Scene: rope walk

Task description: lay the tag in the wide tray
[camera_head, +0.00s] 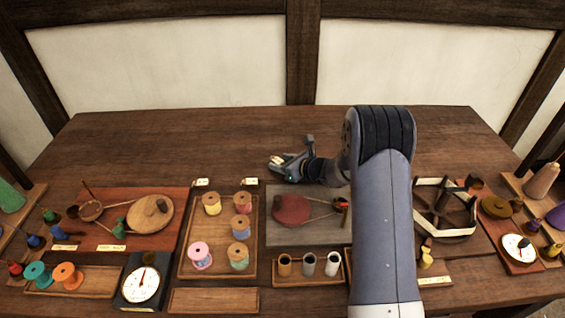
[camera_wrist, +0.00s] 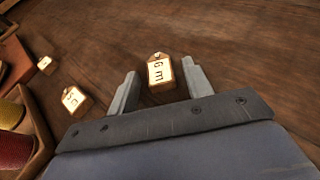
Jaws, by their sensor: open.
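My gripper (camera_head: 276,165) is low over the table behind the grey board, with its fingers pointing left. In the wrist view my gripper (camera_wrist: 160,74) is open. A small tan tag (camera_wrist: 161,70) with a white face marked "6 m" lies between and slightly beyond the fingertips, apart from both. Two similar tags lie farther left in the wrist view: one marked tag (camera_wrist: 73,98) and a smaller-looking tag (camera_wrist: 45,65). An empty shallow wooden tray (camera_head: 213,301) lies at the table's front; I cannot tell whether it is the wide tray.
A wooden tray of thread spools (camera_head: 218,265) stands left of the grey board (camera_head: 285,236). A small rack with three cylinders (camera_head: 280,279) stands in front. A dial (camera_head: 142,284) is at front left. The back of the table (camera_head: 200,140) is clear.

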